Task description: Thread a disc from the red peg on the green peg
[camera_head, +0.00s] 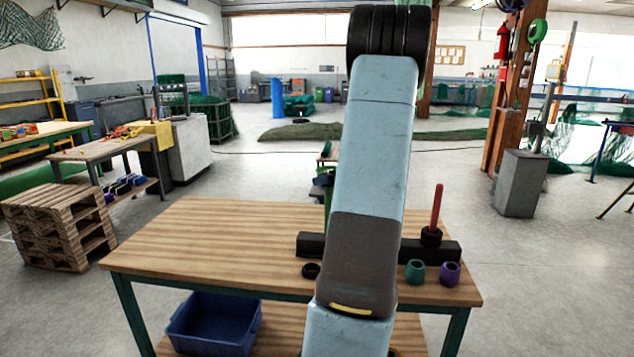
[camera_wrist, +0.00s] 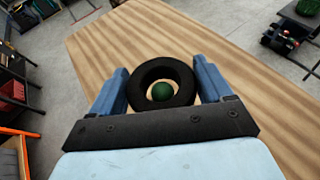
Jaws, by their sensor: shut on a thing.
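My gripper (camera_wrist: 162,90) has its two blue fingers shut on a black disc (camera_wrist: 141,83) in the wrist view. The round top of the green peg (camera_wrist: 161,91) shows through the disc's hole. From this angle I cannot tell whether the disc is above the peg or around it. In the head view my arm hides the gripper; a green upright strip (camera_head: 327,207), seemingly the green peg, shows just left of the arm. The red peg (camera_head: 437,206) stands to the right, with a black disc (camera_head: 431,237) around its lower part.
A dark bar (camera_head: 310,245) lies across the wooden table (camera_head: 200,240). A black ring (camera_head: 311,271) lies in front of it. A teal cup (camera_head: 415,272) and a purple cup (camera_head: 449,274) stand near the right edge. The table's left half is clear.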

